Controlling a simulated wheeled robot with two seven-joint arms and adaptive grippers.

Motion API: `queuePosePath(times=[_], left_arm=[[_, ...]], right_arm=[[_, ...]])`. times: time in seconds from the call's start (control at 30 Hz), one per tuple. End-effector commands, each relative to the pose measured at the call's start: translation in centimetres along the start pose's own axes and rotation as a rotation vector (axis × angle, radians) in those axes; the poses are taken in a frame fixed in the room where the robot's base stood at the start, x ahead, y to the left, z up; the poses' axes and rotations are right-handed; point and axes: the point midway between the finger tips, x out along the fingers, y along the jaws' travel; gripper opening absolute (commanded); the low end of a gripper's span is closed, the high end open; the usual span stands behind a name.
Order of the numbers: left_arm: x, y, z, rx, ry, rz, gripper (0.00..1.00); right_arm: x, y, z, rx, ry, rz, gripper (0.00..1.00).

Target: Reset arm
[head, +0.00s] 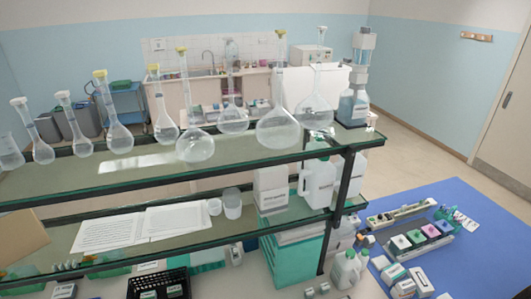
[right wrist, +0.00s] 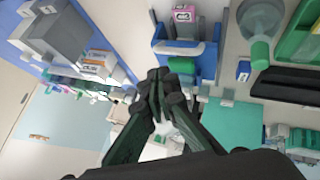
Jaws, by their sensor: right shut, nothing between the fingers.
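My right gripper (right wrist: 158,88) shows in the right wrist view. Its dark fingers are together and nothing is held between them. The fingers seem apart from the things around them. Neither gripper shows in the head view, and my left gripper is in no view. On the blue mat (head: 465,276) in the head view stands a rack of bottles with coloured tops (head: 420,240).
A two-tier glass shelf (head: 100,180) with several flasks crosses the head view. An open book (head: 140,226) and white jugs (head: 318,182) stand on it. A blue holder (right wrist: 208,60) is close to my right gripper. The floor (head: 420,155) at the right is clear.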

Motion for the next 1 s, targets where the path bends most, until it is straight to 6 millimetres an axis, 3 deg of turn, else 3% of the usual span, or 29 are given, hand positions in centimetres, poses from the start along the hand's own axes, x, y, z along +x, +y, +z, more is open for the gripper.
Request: queuePosePath(times=[0.1,0.4,0.77,1.0], left_arm=[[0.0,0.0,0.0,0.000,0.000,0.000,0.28],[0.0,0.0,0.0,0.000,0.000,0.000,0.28],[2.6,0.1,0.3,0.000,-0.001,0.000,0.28],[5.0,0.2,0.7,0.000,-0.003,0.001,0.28]], right_arm=[[-0.8,-2.4,4.2,0.134,-0.117,-0.080,0.00],[-3.8,-7.7,11.6,0.382,-0.360,-0.230,0.00],[7.4,-13.0,16.6,0.351,-0.384,-0.249,0.00],[16.4,-19.2,23.7,0.331,-0.420,-0.276,0.00]])
